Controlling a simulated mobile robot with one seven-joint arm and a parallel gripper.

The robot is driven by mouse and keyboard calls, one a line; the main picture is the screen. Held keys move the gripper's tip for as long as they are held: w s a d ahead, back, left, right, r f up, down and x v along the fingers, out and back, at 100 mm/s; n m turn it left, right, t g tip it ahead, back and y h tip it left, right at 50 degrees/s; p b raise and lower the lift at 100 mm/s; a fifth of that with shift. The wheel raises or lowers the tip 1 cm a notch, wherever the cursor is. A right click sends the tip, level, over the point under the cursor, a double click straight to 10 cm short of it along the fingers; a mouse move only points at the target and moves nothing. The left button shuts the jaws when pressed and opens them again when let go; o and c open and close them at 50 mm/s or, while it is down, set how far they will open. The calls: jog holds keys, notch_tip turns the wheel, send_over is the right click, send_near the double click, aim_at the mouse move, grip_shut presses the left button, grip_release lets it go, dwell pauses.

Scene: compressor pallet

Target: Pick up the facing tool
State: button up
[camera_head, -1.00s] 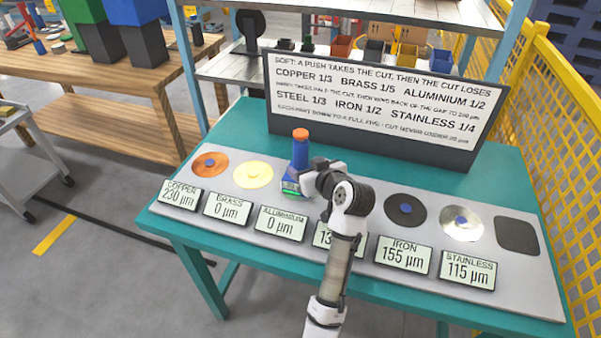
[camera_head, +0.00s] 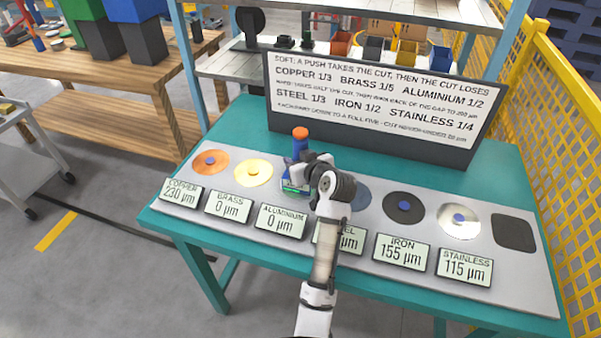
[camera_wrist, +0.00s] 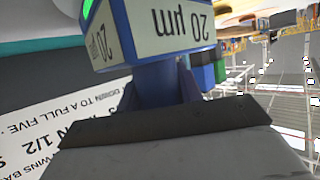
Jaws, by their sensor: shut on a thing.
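The facing tool (camera_head: 300,146) is a blue upright cylinder with an orange top and a wider base with a green-lit display. It stands at the aluminium place, behind the aluminium readout (camera_head: 280,220) of 0 µm. My gripper (camera_head: 302,174) reaches it from the right and is shut on it. In the wrist view the tool's blue body (camera_wrist: 155,82) and a display face reading 20 µm fill the upper middle, upside down. The disc under the tool is hidden, so I cannot tell whether the base touches it.
The copper disc (camera_head: 210,163) and brass disc (camera_head: 253,173) lie to the left. The iron disc (camera_head: 404,208) and stainless disc (camera_head: 459,221) lie to the right, with a dark square pad (camera_head: 514,233). My arm partly covers the steel disc (camera_head: 361,194). A sign board (camera_head: 375,105) stands behind.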

grip_shut()
jog(key=shift+r, duration=0.15)
jog(key=shift+r, duration=0.15)
